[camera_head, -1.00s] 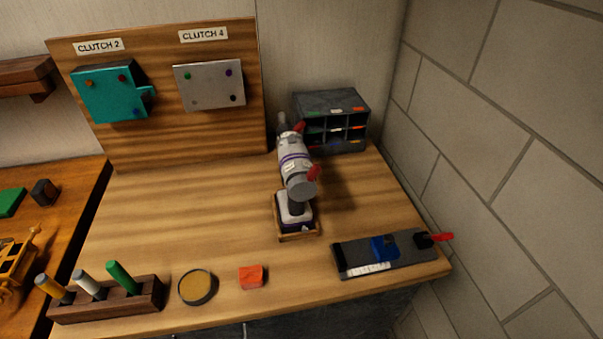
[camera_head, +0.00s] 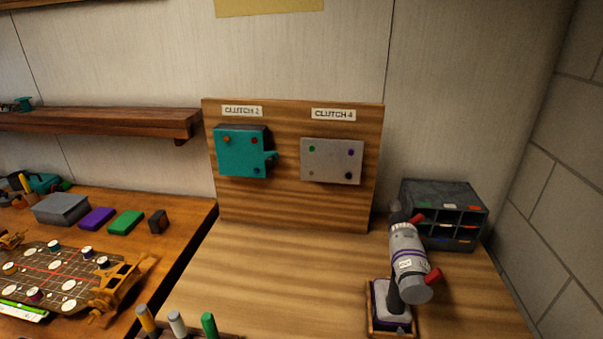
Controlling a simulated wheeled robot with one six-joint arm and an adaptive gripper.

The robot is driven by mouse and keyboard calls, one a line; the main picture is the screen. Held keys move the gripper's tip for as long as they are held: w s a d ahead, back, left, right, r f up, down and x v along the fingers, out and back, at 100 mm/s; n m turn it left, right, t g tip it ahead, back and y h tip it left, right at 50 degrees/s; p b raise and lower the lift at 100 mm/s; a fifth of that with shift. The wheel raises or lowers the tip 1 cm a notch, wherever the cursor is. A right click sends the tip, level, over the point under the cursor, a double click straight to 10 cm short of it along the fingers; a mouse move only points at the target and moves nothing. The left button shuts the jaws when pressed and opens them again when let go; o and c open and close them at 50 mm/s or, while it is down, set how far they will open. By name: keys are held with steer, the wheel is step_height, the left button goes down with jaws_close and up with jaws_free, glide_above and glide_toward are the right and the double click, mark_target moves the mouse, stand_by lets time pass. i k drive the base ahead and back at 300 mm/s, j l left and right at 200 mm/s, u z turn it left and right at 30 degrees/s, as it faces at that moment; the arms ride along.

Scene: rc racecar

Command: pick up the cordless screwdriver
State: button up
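The cordless screwdriver (camera_head: 408,251) has a white and grey body with a purple band and red parts. It stands upright in a small wooden holder (camera_head: 371,326) at the right of the wooden workbench. Its grey handle runs down to a white and purple base in the holder. The lower edge of the holder is close to the bottom of the picture. My gripper is not in view.
A board (camera_head: 290,205) with a teal plate (camera_head: 240,150) and a grey plate (camera_head: 332,160) stands behind the workbench (camera_head: 290,275). A dark organizer (camera_head: 443,213) sits behind the screwdriver. Colored handles (camera_head: 177,324) show at the bottom. The bench's middle is clear.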

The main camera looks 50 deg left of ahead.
mark_target(408, 256)
steer(key=u, duration=1.3)
